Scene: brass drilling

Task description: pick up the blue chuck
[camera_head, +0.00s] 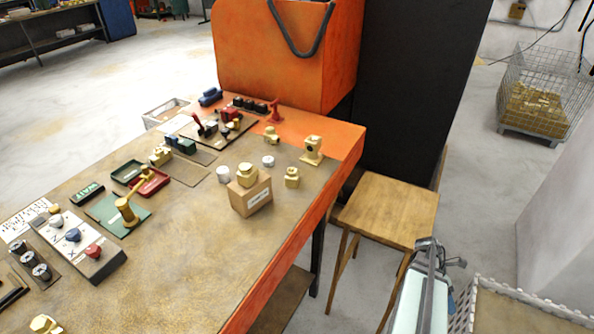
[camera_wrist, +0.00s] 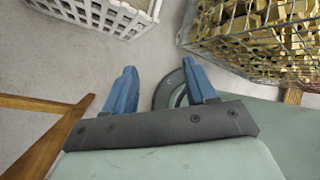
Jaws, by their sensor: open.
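A dark blue block-like part (camera_head: 210,97) lies at the far end of the bench, left of the orange machine. A second, blue-green part (camera_head: 181,143) lies nearer, beside a brass fitting. I cannot tell for certain which is the blue chuck; the first is the bluer. My arm's pale green end shows at the lower right, off the bench beside the wooden stool, far from both parts. In the wrist view my gripper (camera_wrist: 160,88) has two blue fingers spread wide with nothing held between them. No blue chuck shows in that view.
The bench (camera_head: 185,265) carries a cardboard box (camera_head: 251,194) with a brass fitting on top, other brass fittings, trays and a control box (camera_head: 80,242). A wooden stool (camera_head: 385,208) stands beside it. The wrist view shows a white crate (camera_wrist: 125,20) and a wire basket (camera_wrist: 235,42) of brass parts.

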